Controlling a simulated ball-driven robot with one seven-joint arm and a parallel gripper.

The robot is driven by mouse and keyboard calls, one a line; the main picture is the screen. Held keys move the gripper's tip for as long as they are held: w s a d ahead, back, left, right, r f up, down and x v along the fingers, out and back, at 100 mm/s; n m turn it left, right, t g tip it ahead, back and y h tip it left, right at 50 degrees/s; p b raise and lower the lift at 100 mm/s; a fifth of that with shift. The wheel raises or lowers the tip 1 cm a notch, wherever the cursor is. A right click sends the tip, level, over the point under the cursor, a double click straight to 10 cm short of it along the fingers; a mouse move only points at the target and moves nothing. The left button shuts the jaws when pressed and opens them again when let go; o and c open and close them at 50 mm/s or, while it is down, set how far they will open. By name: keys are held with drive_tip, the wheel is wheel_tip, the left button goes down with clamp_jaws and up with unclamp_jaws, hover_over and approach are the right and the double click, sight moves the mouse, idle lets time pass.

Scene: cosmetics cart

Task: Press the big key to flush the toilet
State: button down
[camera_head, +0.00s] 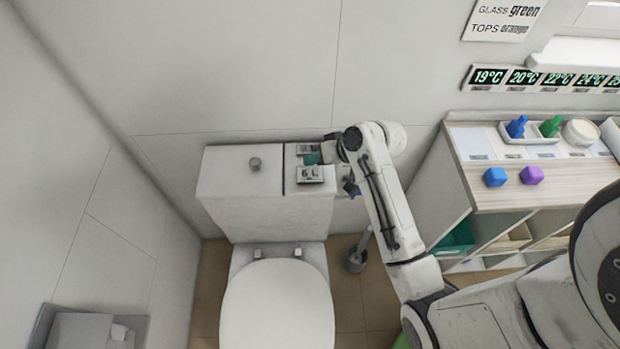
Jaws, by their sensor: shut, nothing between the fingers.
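The white toilet (277,300) stands against the back wall with its lid shut. On the right part of its cistern (232,182) is a flush key marked "6 L" (310,175). A second key (306,148) lies behind it, its marking partly hidden. I cannot tell if the tips touch a key.
A toilet brush (357,259) stands on the floor right of the toilet. A grey box (85,330) is at lower left.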

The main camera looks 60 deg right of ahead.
sight(307, 172)
drive_tip(key=shift+f+b, duration=0.4)
drive_tip(key=shift+f, duration=0.7)
drive_tip(key=shift+f, duration=0.1)
idle(1.1)
drive_tip(key=shift+f, duration=0.3)
drive_tip(key=shift+f+b, duration=0.55)
drive_tip(key=shift+f, duration=0.4)
idle(1.0)
drive_tip(key=shift+r, duration=0.1)
drive_tip(key=shift+r+p, duration=1.25)
drive_tip(key=shift+p, duration=0.05)
drive_tip(key=shift+r, duration=0.15)
wheel_tip(307, 172, up, 5)
drive_tip(key=p, duration=0.5)
